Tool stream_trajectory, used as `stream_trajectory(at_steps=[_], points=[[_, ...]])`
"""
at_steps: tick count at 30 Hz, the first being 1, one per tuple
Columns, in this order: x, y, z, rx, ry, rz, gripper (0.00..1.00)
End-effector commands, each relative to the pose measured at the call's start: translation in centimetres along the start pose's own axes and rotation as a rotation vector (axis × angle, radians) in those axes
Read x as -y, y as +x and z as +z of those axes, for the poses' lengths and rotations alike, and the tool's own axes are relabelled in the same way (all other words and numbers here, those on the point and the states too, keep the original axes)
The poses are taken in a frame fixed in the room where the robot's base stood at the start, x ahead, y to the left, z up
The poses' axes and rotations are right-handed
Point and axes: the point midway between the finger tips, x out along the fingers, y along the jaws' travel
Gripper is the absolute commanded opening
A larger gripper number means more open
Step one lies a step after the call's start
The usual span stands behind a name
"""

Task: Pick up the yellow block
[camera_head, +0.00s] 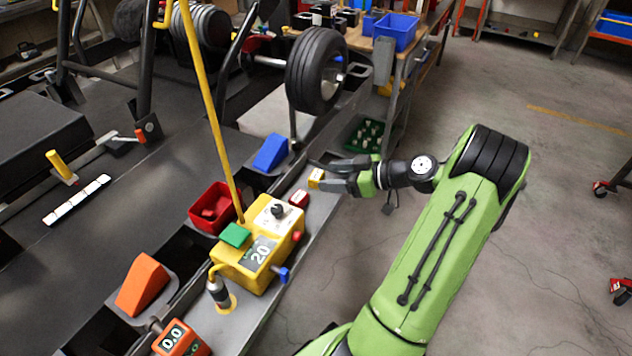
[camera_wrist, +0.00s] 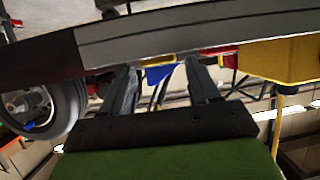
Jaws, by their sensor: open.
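The small yellow block (camera_head: 316,178) sits on the grey ledge of the stand in the head view, close to the fingertips of my gripper (camera_head: 322,173). My gripper is open, with one finger passing beyond the block and the other ending on its near side. In the wrist view, the two fingers (camera_wrist: 163,83) stand apart. A thin yellow strip (camera_wrist: 160,61) shows between them below the grey ledge edge; it may be part of the block, most of which is hidden there. I cannot tell whether a finger touches the block.
A small red block (camera_head: 299,198) and a yellow control box (camera_head: 258,243) with a dial stand along the ledge (camera_head: 318,213). A blue wedge (camera_head: 270,152) lies behind, and a black tire (camera_head: 316,70) stands above. The floor to the right is open.

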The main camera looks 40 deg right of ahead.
Motion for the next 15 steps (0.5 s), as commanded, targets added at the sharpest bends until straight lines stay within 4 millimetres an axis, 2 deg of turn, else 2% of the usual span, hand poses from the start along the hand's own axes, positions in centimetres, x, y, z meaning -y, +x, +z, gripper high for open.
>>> stream_trajectory(at_steps=[4, 9, 15], points=[[-0.1, 1.7, 0.1, 0.000, -0.001, -0.002, 0.61], [-0.2, 4.9, 0.0, 0.000, -0.001, -0.002, 0.61], [-0.3, 5.3, -0.1, 0.001, 0.000, 0.001, 0.61]])
